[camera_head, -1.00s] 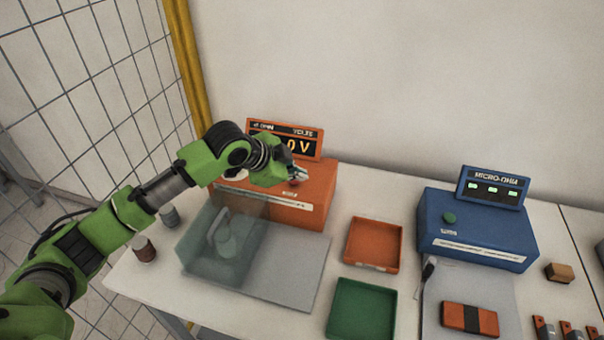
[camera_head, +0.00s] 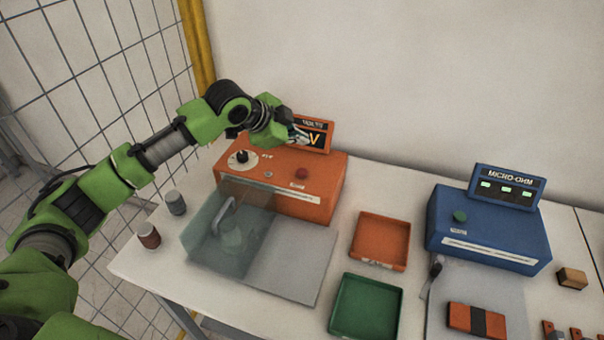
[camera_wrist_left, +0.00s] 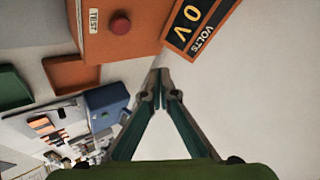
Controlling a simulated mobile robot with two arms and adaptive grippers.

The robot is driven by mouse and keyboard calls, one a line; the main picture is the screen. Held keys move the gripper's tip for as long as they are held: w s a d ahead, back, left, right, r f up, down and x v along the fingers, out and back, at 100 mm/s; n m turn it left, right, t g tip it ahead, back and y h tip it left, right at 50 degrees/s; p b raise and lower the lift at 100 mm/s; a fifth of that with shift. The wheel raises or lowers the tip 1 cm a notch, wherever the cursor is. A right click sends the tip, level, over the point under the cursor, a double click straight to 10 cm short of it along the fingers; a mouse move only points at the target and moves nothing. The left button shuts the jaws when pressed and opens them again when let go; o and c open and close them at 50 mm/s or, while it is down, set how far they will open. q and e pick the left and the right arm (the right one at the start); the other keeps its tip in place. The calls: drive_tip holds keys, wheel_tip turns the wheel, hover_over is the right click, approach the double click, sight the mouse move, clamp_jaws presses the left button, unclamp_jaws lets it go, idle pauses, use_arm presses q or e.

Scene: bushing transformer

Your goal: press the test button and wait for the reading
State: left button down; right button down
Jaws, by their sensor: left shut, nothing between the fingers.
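The orange volts tester (camera_head: 325,195) stands at the back left of the table. Its red button (camera_head: 302,173) is on top, and in the left wrist view the same button (camera_wrist_left: 120,24) sits beside a TEST label (camera_wrist_left: 94,20). The tester's display (camera_head: 318,134) is partly hidden by my arm; in the left wrist view the display (camera_wrist_left: 192,25) reads 0 V. My left gripper (camera_head: 301,136) is shut and empty, raised in front of the display and clear of the red button. My right gripper is not in view.
A clear cover (camera_head: 205,232) stands in front of the tester over a grey plate (camera_head: 300,270). Orange (camera_head: 380,241) and green (camera_head: 365,308) trays lie to the right, then a blue micro-ohm meter (camera_head: 490,230). Two small cylinders (camera_head: 175,203) stand at the left edge.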

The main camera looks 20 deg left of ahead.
use_arm(q)
drive_tip(key=b, duration=0.6)
hover_over(300, 173)
wheel_tip(300, 173, down, 6)
drive_tip(key=shift+f, duration=0.95)
drive_tip(key=shift+f, duration=0.15)
drive_tip(key=shift+f, duration=0.2)
